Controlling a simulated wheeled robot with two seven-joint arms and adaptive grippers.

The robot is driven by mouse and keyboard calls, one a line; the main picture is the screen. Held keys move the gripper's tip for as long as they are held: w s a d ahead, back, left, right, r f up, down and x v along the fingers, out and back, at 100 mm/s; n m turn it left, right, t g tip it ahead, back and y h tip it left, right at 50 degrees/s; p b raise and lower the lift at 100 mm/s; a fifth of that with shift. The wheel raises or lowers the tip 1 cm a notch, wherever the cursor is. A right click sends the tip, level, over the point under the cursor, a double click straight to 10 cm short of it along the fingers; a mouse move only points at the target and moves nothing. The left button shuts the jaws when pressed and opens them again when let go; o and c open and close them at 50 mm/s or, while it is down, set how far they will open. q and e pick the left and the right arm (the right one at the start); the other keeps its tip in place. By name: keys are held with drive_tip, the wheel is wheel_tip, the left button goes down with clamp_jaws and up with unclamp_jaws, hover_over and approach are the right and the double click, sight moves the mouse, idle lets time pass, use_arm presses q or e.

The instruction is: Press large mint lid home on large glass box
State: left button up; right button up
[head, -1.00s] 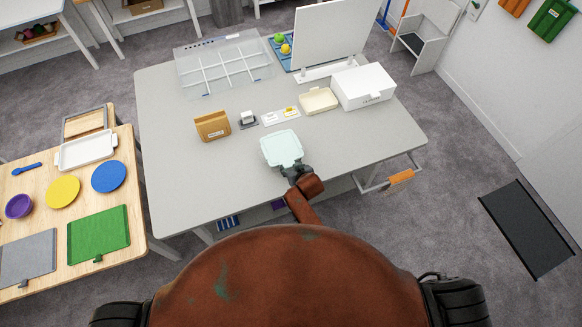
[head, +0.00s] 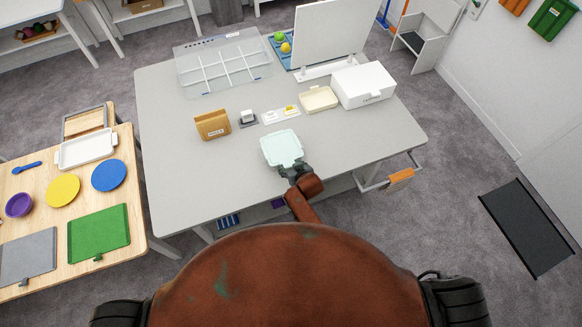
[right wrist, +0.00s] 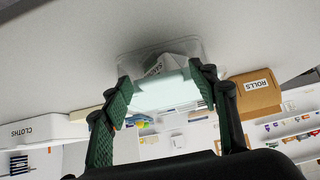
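The mint lid (head: 282,148) is a pale square near the front middle of the grey table. In the right wrist view the lid (right wrist: 165,93) shows between the two green fingers, its side edges partly hidden by them. The clear glass box (right wrist: 140,48) shows right by the lid, with a white labelled packet (right wrist: 172,63) inside. The lid hides the box from the head view, and I cannot tell whether it is seated. My right gripper (head: 292,168) is at the lid's near edge, fingers apart (right wrist: 160,82). My left gripper is out of view.
A brown labelled box (head: 212,125), a small white-and-grey item (head: 248,118), a cream tray (head: 319,99) and a white box (head: 364,86) stand behind the lid. A clear divided organiser (head: 222,65) is at the back. The table is bare left and right of the lid.

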drive_tip(key=shift+o, duration=0.4)
drive_tip(key=v, duration=1.2)
drive_tip(key=s+d+f+g+h+b, duration=0.1)
drive_tip(key=s+d+f+b, duration=0.35)
drive_tip(key=f, duration=0.95)
drive_tip(key=s+d+f+g+b, duration=0.2)
drive_tip(key=s+d+f+b, duration=0.3)
drive_tip(key=f, duration=0.8)
drive_tip(key=s+d+f+g+h+b, duration=0.1)
drive_tip(key=s+d+f, duration=0.35)
drive_tip(key=f, duration=0.95)
drive_tip(key=s+d+f+g+b, duration=0.1)
drive_tip(key=s+d+f+b, duration=0.2)
drive_tip(key=s+f, duration=0.5)
drive_tip(key=s+d+f+m+g+b, duration=0.1)
drive_tip(key=s+d+f+b, duration=0.2)
drive_tip(key=s, duration=1.2)
drive_tip(key=s+d+f+m+g+h+b, duration=0.1)
drive_tip(key=s+d+f+b, duration=0.2)
drive_tip(key=s+d+f, duration=0.4)
drive_tip(key=s+f, duration=0.5)
drive_tip(key=f, duration=0.2)
drive_tip(key=shift+s+d+f+g, duration=0.15)
drive_tip(key=shift+s+d+g, duration=0.1)
drive_tip(key=shift+d+g, duration=0.15)
